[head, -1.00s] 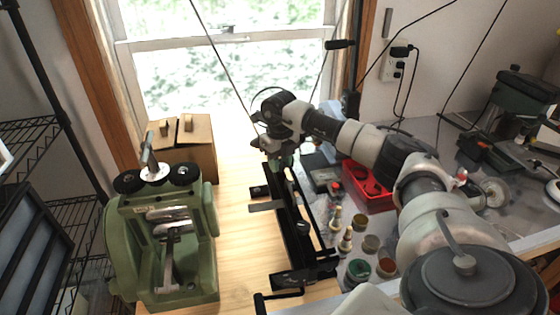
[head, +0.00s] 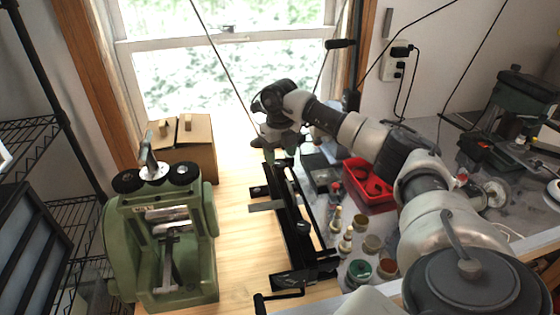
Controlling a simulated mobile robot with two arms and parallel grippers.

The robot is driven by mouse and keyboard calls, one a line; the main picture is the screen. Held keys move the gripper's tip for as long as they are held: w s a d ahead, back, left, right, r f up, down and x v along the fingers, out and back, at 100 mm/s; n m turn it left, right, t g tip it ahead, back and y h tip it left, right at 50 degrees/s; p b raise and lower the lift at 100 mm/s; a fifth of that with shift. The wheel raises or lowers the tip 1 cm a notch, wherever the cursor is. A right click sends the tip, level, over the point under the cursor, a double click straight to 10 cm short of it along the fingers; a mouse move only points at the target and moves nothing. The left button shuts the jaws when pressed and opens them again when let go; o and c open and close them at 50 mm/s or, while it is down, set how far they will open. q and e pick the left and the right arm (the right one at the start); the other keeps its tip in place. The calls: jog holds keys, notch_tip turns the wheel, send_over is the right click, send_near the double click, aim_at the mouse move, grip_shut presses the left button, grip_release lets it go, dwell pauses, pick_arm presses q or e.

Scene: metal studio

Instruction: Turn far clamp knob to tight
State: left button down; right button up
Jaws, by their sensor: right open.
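A black clamp rail (head: 290,215) lies lengthwise on the wooden bench, with a crank handle at its near end. A small dark knob (head: 258,190) shows beside its far part, and another dark knob (head: 303,227) is nearer. My right gripper (head: 271,156) is open and points down over the far end of the rail. The gripper hides part of that end, and I cannot tell whether its fingers touch anything there. My left gripper is not in view.
A green rolling machine (head: 188,250) stands at left, with a cardboard box (head: 196,140) behind it. Right of the rail are a red tray (head: 366,190), small bottles (head: 346,240) and jars (head: 358,268). Bare wood (head: 236,225) lies between machine and rail.

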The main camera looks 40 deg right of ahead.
aim_at(280, 163)
notch_tip(280, 163, up, 8)
jog(key=b, duration=0.1)
jog(key=shift+r, duration=0.1)
dwell(0.5)
